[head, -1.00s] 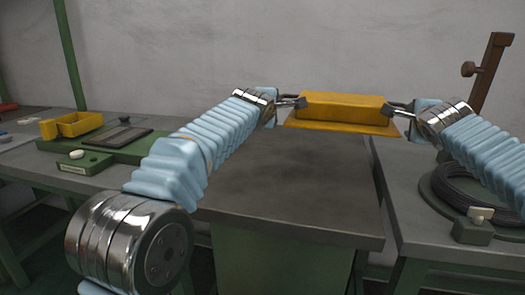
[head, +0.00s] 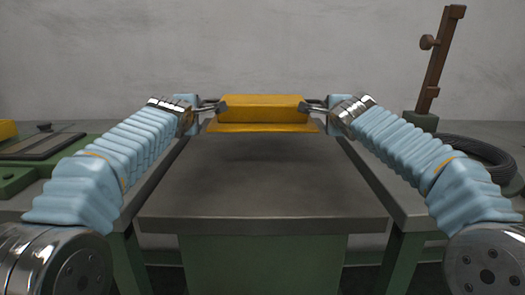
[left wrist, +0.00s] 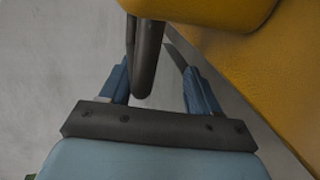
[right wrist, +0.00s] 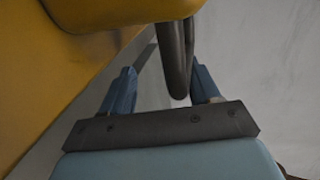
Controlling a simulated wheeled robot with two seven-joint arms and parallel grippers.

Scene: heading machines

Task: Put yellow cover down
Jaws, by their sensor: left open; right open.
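The yellow cover (head: 262,108), a long block with a flared lower rim, is level between my two grippers over the far part of the grey table. A soft shadow lies in front of it; I cannot tell if its rim touches the tabletop. My left gripper (head: 212,106) is at its left end; in the left wrist view a dark handle (left wrist: 148,60) of the cover stands between its parted fingers. My right gripper (head: 316,106) is at the right end, with the other dark handle (right wrist: 178,62) between its parted fingers in the right wrist view.
The front of the middle table (head: 262,195) is bare. A green fixture with a dark plate (head: 40,146) is on the left bench. A coiled black cable (head: 478,152) and a brown upright post (head: 436,65) stand on the right. A grey wall is behind.

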